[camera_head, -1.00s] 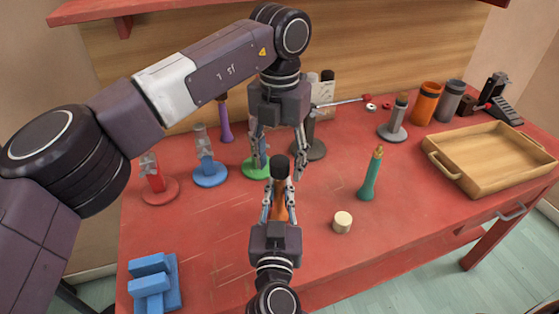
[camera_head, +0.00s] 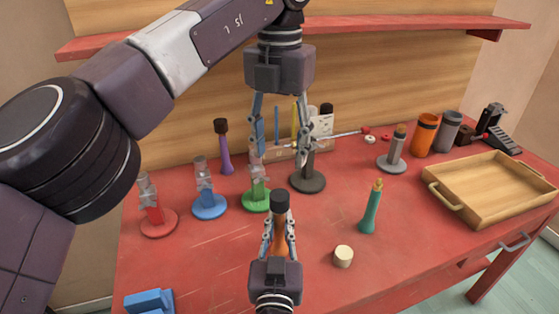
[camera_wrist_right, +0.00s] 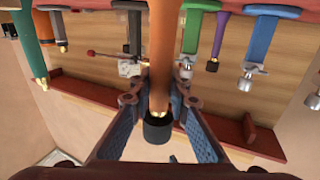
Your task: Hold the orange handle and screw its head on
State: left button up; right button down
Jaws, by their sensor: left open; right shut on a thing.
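The orange handle (camera_head: 278,240) stands upright in my right gripper (camera_head: 279,218), which is shut on it. A black head (camera_head: 280,203) sits at the handle's top end. In the right wrist view, the orange handle (camera_wrist_right: 161,50) runs down to a brass tip, and the black head (camera_wrist_right: 157,132) is around or against that tip; some brass shows between them. How far the head is screwed on cannot be told. My left gripper (camera_head: 284,150) is open and empty, above the head and clear of it, fingers pointing down.
A teal handle (camera_head: 371,208) and a cream head (camera_head: 343,256) stand to the right. Red (camera_head: 159,222), blue (camera_head: 210,207) and green (camera_head: 256,200) stands are on the left, with a purple handle (camera_head: 224,155) behind. A wooden tray (camera_head: 485,205) is at right; blue blocks (camera_head: 150,301) at front left.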

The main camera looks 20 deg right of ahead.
jog(key=c, duration=1.7)
grip_release()
jog(key=shift+c, duration=0.2)
jog(key=v, duration=1.2)
jog(key=shift+r, duration=0.15)
